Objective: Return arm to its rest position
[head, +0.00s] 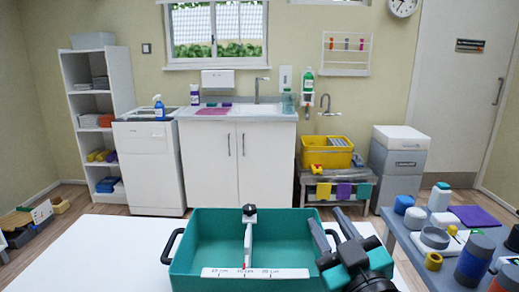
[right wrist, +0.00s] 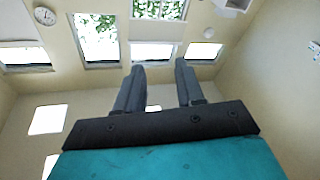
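My right gripper (head: 333,228) is at the front right corner of the teal box (head: 190,250), over or beside its right side. I cannot tell if it touches the box. Its two dark fingers point away from me and are spread apart, with nothing held between them. The right wrist view shows the same two fingers (right wrist: 158,72) apart and empty, with wall, windows and ceiling behind them. My left gripper and left arm are not in view.
The box stands on a white table (head: 115,255) and has a pale divider (head: 248,245) and a ruler strip (head: 255,273). A side table (head: 405,237) with bottles and rolls stands at right. The white table's left part is clear.

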